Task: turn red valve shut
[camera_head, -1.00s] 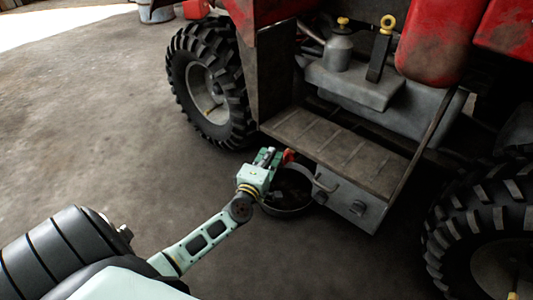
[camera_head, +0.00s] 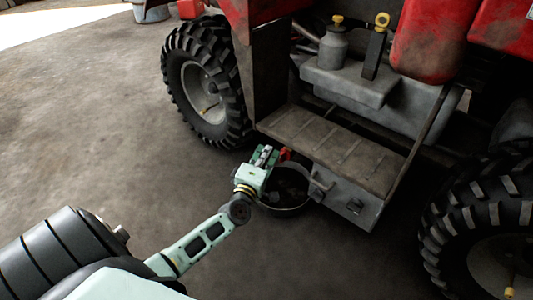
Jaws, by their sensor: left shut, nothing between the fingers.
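The red valve (camera_head: 285,154) shows as a small red piece at the left end of the grey metal box under the quad's footrest. My left gripper (camera_head: 265,155) is right beside it, on its left side in the picture. The gripper's fingers are shut with nothing between them. Whether the fingers touch the valve I cannot tell, and part of the valve may be hidden behind the gripper. My right gripper is not in view.
A dark round pan (camera_head: 290,209) sits on the floor below the valve. The footrest (camera_head: 335,148) overhangs close by, with a curved grey handle (camera_head: 321,188) on the box. A front wheel (camera_head: 206,85) and rear wheel (camera_head: 485,235) flank it. Floor at left is clear.

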